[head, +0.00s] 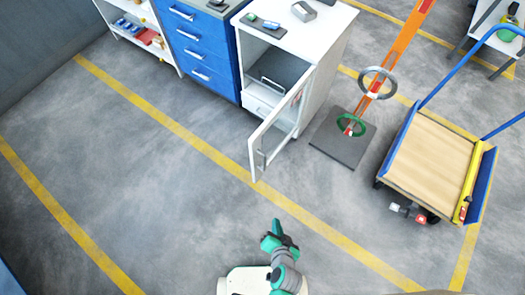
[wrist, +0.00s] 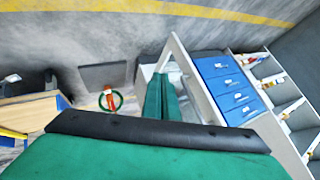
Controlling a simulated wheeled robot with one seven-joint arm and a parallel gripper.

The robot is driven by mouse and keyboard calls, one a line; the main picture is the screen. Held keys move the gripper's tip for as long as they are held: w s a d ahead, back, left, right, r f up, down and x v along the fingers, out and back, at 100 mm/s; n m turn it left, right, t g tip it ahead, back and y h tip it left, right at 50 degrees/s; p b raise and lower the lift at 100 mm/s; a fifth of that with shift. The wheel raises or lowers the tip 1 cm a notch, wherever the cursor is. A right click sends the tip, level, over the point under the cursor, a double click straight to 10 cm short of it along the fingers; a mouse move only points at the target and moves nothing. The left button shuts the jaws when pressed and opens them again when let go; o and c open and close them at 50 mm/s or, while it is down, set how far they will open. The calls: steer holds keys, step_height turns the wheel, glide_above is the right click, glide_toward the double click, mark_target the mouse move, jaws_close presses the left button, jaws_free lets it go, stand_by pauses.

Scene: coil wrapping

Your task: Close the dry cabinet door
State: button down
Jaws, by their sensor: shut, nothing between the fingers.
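The white dry cabinet (head: 326,62) stands at the upper middle of the head view. Its door (head: 254,158), white-framed with a clear panel, is swung wide open toward me, so the shelves inside show. A handle (head: 263,158) sits near the door's free edge. My gripper (head: 277,225) is shut and empty, below the door in the head view and apart from it. In the wrist view my green fingers (wrist: 161,90) are together, and the door's pale frame (wrist: 190,75) shows just beyond and right of them, partly hidden by the gripper.
A blue drawer unit (head: 197,47) stands left of the cabinet. A dark floor plate (head: 342,149) with an orange post and rings is to its right, then a blue cart (head: 430,157). The grey floor around the door's free edge is clear.

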steer(key=w+f+m+y, duration=0.2)
steer(key=w+f, duration=0.2)
steer(key=n+t+y, duration=0.2)
steer(key=y, duration=1)
glide_toward(256, 147)
steer(key=x, duration=0.6)
steer(key=shift+a+r, duration=0.25)
steer(key=shift+a, duration=0.05)
